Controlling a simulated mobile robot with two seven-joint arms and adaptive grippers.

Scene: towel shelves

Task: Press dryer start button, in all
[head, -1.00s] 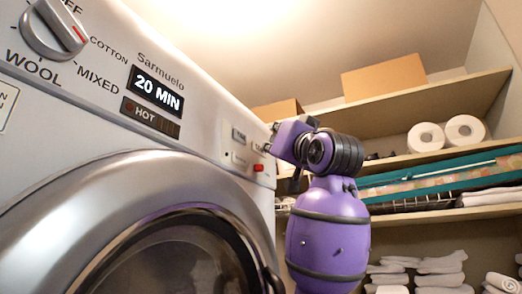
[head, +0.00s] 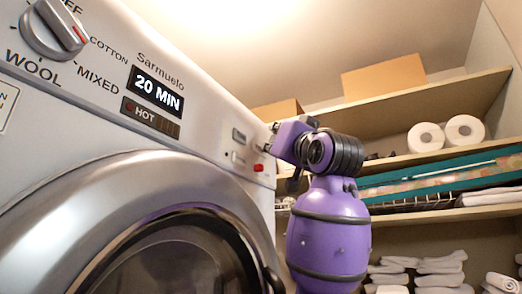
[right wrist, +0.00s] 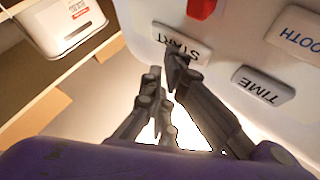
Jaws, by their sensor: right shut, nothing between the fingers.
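The dryer (head: 60,120) fills the left of the head view, its display (head: 157,90) reading "20 MIN" and "HOT". In the right wrist view the start button (right wrist: 170,38) is a pale key with upside-down lettering, between a red button (right wrist: 201,8) and the time button (right wrist: 262,84). My right gripper (right wrist: 165,68) is shut and empty. One fingertip overlaps the start button's lower edge there; I cannot tell if it touches. In the head view my right gripper (head: 271,138) is at the panel's right end, beside the red button (head: 258,168). My left gripper is not in view.
The round dryer door (head: 120,190) lies below the panel. Shelves (head: 450,87) behind my right arm hold toilet rolls (head: 464,132), cardboard boxes (head: 383,77) and folded towels (head: 443,263). A white container (right wrist: 60,25) shows at upper left in the wrist view.

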